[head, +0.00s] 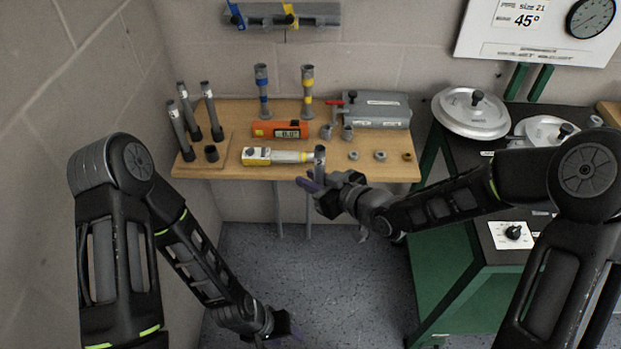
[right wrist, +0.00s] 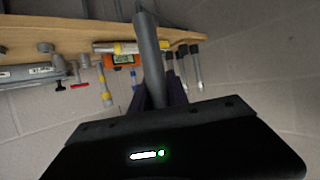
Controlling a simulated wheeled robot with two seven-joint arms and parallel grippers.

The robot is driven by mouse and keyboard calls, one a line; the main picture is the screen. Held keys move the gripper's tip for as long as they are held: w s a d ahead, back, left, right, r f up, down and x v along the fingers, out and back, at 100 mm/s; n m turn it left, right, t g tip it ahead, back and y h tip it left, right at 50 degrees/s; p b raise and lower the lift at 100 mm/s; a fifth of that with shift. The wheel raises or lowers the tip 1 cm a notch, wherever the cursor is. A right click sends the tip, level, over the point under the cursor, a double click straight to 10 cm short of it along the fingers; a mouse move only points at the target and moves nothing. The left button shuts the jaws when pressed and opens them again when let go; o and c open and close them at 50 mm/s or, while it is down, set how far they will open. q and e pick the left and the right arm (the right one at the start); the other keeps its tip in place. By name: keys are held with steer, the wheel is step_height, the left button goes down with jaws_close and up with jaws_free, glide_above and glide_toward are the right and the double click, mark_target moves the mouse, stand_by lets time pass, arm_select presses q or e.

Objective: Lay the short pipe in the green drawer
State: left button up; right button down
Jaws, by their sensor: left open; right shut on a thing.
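My right gripper (head: 312,186) is shut on a grey pipe (head: 319,158), which stands roughly upright at the front edge of the wooden shelf. In the right wrist view the pipe (right wrist: 150,55) rises from between the fingers; its lower end is hidden by the gripper. I take it for the short pipe. My left gripper (head: 288,332) is open and empty, low over the floor at the bottom of the head view. A green bench (head: 450,285) with a green front stands at the right; I cannot make out an open drawer, and my right arm covers part of it.
The wooden shelf (head: 225,170) carries several dark-ended pipes (head: 211,112) at its left, an orange meter (head: 280,129), a yellow-and-white tool (head: 258,156), a grey box (head: 375,110) and small fittings. Silver lids (head: 470,115) lie on the bench. The floor (head: 330,270) is clear.

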steer(key=w+d+m+t+h, duration=0.2)
steer(key=d+m+h, duration=0.2)
steer(key=d, duration=0.7)
steer(key=w+d+f+m+t+h, duration=0.1)
steer(key=d+m+h, duration=0.4)
steer(key=d, duration=0.6)
steer(key=shift+w+d+t, duration=0.3)
steer(key=shift+w+t, duration=0.2)
steer(key=shift+t, duration=0.1)
